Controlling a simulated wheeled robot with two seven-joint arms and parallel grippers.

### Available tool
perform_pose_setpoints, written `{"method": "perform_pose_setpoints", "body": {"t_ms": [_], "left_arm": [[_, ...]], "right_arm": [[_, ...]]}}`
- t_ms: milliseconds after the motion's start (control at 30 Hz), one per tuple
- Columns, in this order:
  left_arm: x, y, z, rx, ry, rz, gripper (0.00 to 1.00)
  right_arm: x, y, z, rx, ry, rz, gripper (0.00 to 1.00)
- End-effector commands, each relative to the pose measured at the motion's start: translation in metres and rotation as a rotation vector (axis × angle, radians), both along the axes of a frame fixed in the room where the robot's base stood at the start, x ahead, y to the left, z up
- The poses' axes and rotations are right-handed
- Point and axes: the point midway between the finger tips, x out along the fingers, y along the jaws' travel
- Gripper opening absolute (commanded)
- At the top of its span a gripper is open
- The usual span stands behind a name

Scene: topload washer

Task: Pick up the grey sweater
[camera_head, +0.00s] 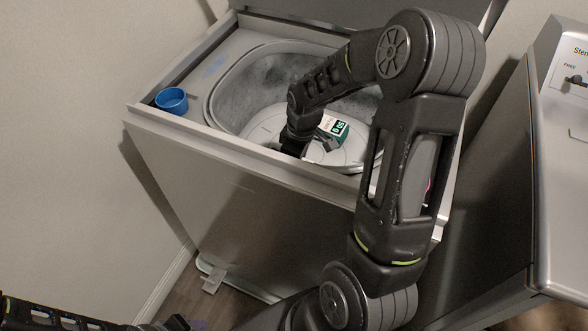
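No grey sweater can be made out for certain. Mottled grey shows inside the washer's tub, but I cannot tell whether it is cloth or tub wall. The open topload washer (225,190) stands in the middle. My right arm arches over it from the bottom right, and my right gripper (308,146) points down at the tub opening, beside a small green-and-white item (333,128). Its fingers are dark and partly hidden, so their opening and any hold are unclear. My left arm shows at the bottom left, with its gripper (178,324) low at the picture's edge, cut off.
A blue cup (172,100) stands on the washer's top left corner. The raised lid (445,12) is behind the tub. A second grey appliance (555,170) stands at the right, across a dark gap. A wall is close on the left.

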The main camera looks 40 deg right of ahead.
Motion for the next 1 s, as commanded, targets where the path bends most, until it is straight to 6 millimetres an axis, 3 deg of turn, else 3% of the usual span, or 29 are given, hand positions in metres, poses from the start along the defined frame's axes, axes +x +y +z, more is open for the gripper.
{"method": "perform_pose_setpoints", "body": {"t_ms": [667, 1000], "left_arm": [[-0.0001, 0.0000, -0.0002, 0.000, 0.000, 0.000, 0.41], [-0.0001, 0.0000, -0.0002, 0.000, 0.000, 0.000, 0.41]], "right_arm": [[0.0008, 0.0000, -0.0042, 0.000, -0.001, 0.000, 0.85], [0.0008, 0.0000, -0.0042, 0.000, -0.001, 0.000, 0.57]]}}
